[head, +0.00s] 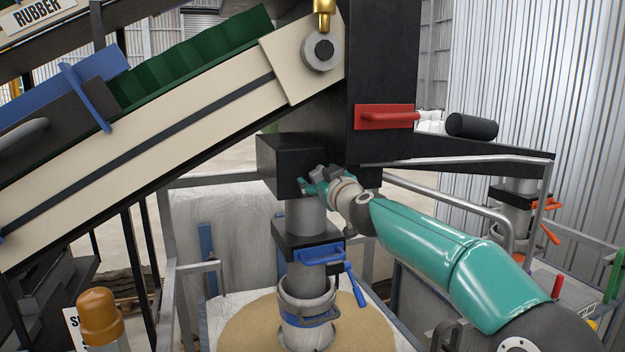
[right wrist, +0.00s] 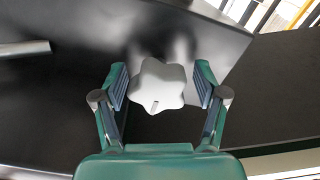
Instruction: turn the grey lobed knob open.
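The grey lobed knob (right wrist: 157,86) sits on the black housing (right wrist: 70,75) in the right wrist view. In the head view it shows small (head: 317,171), partly hidden by my right gripper (head: 316,183). In the right wrist view my right gripper (right wrist: 160,68) is open, with one teal finger on each side of the knob. A narrow gap shows between each finger pad and the knob, so the fingers are around it but apart from it. My left gripper is not in view.
A black box (head: 282,160) and a grey spout pipe (head: 307,217) are by my right gripper. Below are a blue clamp with a handle (head: 318,256) and a sandy disc (head: 245,325). A red handle (head: 386,117) is above; a sloping conveyor (head: 150,140) fills the left.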

